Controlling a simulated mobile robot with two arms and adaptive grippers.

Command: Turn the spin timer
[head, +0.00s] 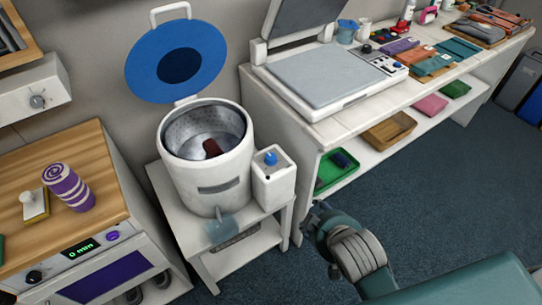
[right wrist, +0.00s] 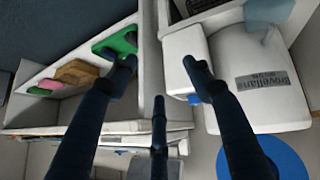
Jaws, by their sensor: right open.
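The spin timer is a white box (head: 273,187) with a blue knob (head: 270,158) on top. It stands against the right side of the white spinner drum (head: 205,160), whose blue lid (head: 178,62) is raised. My left gripper is out of view.
A white bench (head: 310,128) with a flat press (head: 320,72) stands right of the spinner, its lower shelf holding a green tray (head: 336,172). A wooden-topped cabinet (head: 60,220) with a purple-striped roll (head: 68,187) is at left.

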